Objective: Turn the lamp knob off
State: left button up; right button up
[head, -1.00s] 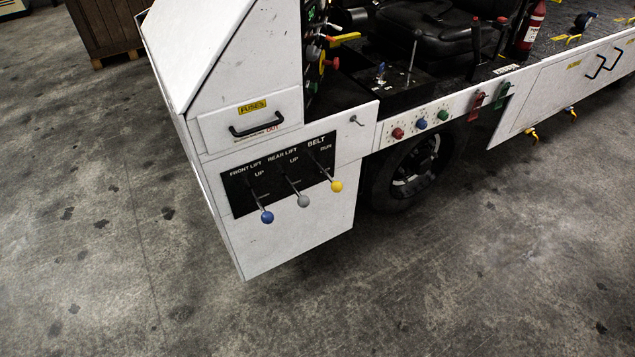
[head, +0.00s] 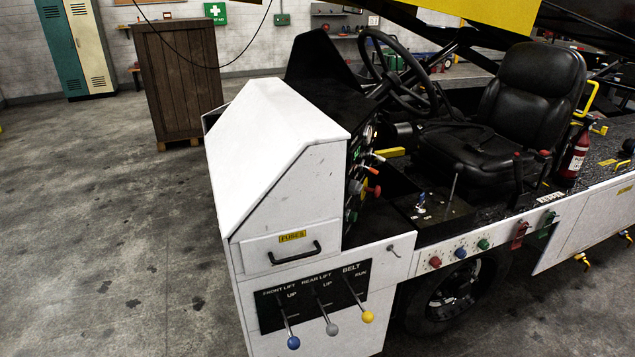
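Red (head: 435,262), blue (head: 460,252) and green (head: 483,244) round knobs sit in a row on the white side panel below the seat. More coloured knobs and levers crowd the dark dashboard (head: 357,180), which I see nearly edge-on. I cannot tell which knob is the lamp knob, as the small markings are too fine to read. Neither of my grippers is in view.
The white console (head: 265,150) has a fuse drawer (head: 290,252) and three ball-ended levers (head: 331,328) on its front. A steering wheel (head: 400,75), black seat (head: 540,85) and fire extinguisher (head: 576,152) are behind. Open floor (head: 110,230) lies left.

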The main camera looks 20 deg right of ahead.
aim_at(355, 188)
jog(key=i+l+u, duration=0.2)
jog(key=l+u, duration=0.25)
jog(key=l, duration=0.7)
jog(key=l+u, duration=0.45)
jog(key=l, duration=0.65)
